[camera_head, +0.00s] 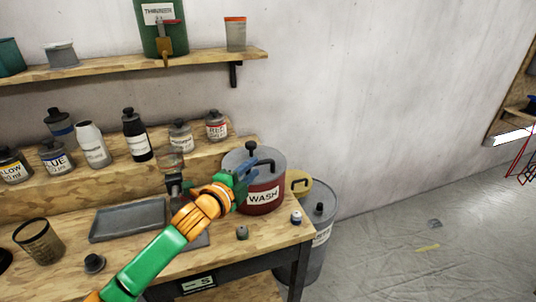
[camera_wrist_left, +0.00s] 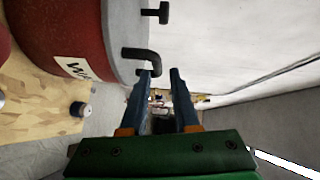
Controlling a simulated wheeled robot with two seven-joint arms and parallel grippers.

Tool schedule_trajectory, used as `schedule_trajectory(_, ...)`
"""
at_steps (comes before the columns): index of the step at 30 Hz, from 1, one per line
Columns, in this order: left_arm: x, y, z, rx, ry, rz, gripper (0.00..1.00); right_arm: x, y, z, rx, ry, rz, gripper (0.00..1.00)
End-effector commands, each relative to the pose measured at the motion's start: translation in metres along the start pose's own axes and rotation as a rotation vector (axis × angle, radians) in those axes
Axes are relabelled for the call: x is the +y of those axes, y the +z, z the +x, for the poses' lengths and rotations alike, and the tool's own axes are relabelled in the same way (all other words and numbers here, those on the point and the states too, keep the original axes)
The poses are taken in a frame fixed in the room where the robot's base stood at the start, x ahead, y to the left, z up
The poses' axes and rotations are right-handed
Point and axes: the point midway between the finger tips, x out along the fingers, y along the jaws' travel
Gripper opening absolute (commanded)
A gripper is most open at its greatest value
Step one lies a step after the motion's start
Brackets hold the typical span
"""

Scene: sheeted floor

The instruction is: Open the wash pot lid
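The wash pot (camera_head: 264,200) is a dark red pot with a white WASH label, standing at the right end of the workbench. Its grey lid (camera_head: 270,156) sits on top, with a black knob and a black bent handle. In the left wrist view the pot (camera_wrist_left: 62,30) fills the upper left, beside the lid (camera_wrist_left: 122,30), the knob (camera_wrist_left: 155,15) and the bent handle (camera_wrist_left: 146,57). My left gripper (camera_head: 246,170) is at the lid's front edge. In the wrist view its fingers (camera_wrist_left: 162,80) are apart, with the handle's end close to one fingertip; contact is unclear. My right gripper is out of view.
Labelled bottles (camera_head: 136,135) stand on a raised ledge behind. A grey tray (camera_head: 128,221) and a dark cup (camera_head: 38,241) are on the bench at left. Small pots (camera_head: 296,217) sit near the front right. A grey bin (camera_head: 321,225) stands beside the bench; floor at right is mostly clear.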

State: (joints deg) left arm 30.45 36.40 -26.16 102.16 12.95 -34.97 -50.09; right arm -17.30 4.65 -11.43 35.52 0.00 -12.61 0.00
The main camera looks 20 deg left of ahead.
Motion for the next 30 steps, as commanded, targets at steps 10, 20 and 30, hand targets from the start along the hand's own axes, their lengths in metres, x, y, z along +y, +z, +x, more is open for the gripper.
schedule_trajectory(10,0.001,-0.001,0.052,0.0,0.002,-0.001,0.29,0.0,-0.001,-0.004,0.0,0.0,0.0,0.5)
schedule_trajectory(20,0.001,-0.001,0.075,0.001,0.002,-0.001,0.29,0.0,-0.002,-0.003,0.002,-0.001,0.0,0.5)
schedule_trajectory(30,0.001,-0.001,0.076,0.001,0.002,0.0,0.13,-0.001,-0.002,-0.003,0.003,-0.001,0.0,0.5)
